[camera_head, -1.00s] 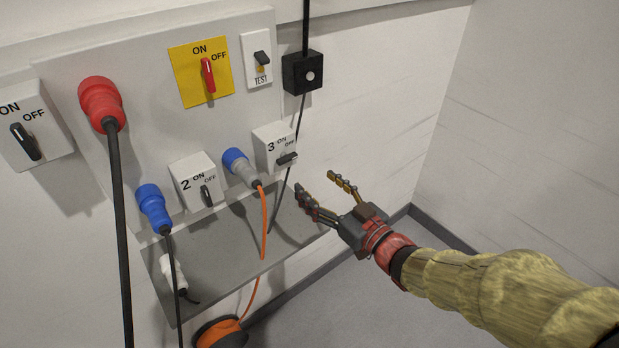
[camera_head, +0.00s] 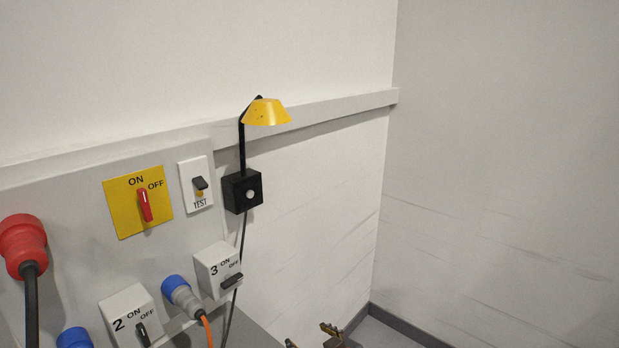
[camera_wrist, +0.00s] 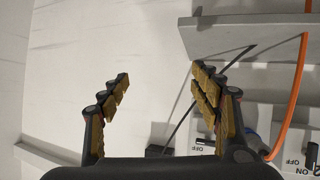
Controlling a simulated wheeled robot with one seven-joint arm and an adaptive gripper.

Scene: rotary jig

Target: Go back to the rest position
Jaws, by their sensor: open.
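My gripper (camera_wrist: 158,88) is open and empty in the wrist view, its two fingers spread apart with white wall behind them. In the head view only the fingertips (camera_head: 311,337) show at the bottom edge, to the right of the panel; the rest of the gripper is out of frame. The box marked 3 (camera_head: 215,262) with its dark switch lever (camera_head: 232,282) is up and to the left of the fingertips. The gripper touches nothing that I can see.
The wall panel (camera_head: 70,195) holds a yellow plate with a red switch (camera_head: 145,205), a TEST switch (camera_head: 199,184), and red (camera_head: 24,243) and blue plugs (camera_head: 178,292). A yellow lamp (camera_head: 266,112) rises above a black box (camera_head: 243,192). The right side is bare wall.

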